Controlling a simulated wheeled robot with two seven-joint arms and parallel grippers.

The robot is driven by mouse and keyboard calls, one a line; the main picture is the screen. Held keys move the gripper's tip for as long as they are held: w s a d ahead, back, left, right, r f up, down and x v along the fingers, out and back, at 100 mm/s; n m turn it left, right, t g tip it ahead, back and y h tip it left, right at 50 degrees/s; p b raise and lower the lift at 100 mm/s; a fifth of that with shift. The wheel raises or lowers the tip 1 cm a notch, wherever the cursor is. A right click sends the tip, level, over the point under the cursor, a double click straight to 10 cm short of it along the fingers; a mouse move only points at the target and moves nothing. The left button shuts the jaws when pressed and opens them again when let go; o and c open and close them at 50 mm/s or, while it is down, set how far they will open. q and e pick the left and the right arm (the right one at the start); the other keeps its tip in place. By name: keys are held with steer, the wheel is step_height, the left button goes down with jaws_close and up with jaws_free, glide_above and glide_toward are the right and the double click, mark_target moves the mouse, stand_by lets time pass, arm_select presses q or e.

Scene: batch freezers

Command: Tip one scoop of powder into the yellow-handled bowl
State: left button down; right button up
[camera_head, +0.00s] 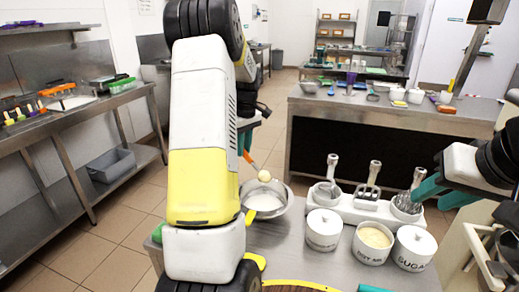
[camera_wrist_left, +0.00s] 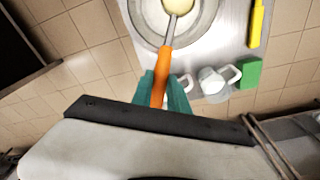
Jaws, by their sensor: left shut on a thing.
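My left gripper (camera_wrist_left: 163,92) is shut on the orange handle of a scoop (camera_wrist_left: 160,88). The scoop's head (camera_head: 264,176) holds pale, cream-coloured powder and is over the metal bowl (camera_head: 284,206), apart from its contents in the head view. The bowl stands on the steel table with white matter inside, and a yellow handle (camera_head: 250,217) shows at its near left rim. The wrist view shows the bowl (camera_wrist_left: 138,25) from above, cut by the top edge. An open white jar (camera_head: 373,243) holds pale powder. My right gripper (camera_head: 441,195) is open and empty beside a whisk.
Two lidded white jars (camera_head: 323,229) (camera_head: 414,248) flank the open one. Behind them a white holder (camera_head: 345,206) carries several metal tools. A green block (camera_wrist_left: 248,73) and white cups (camera_wrist_left: 214,82) lie near the bowl. My left arm hides much of the left side.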

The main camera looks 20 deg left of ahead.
mark_target(247, 153)
arm_select(q)
steer(key=d+r+y, duration=0.1)
steer(key=s+d+r+t+y, duration=0.1)
steer(key=d+r+t+y, duration=0.1)
steer(key=d+y, duration=0.1)
steer(key=shift+s+r, duration=0.2)
steer(key=shift+s, duration=0.15)
steer(key=d+y, duration=0.1)
steer(key=s+d+r+t+y, duration=0.1)
steer(key=shift+s+d+y, duration=0.2)
steer(key=shift+d+y, duration=0.05)
steer(key=shift+y, duration=0.15)
steer(key=shift+s+d+r+t+y, duration=0.3)
steer(key=shift+d+t+y, duration=0.1)
steer(key=shift+d+y, duration=0.25)
stand_by(0.5)
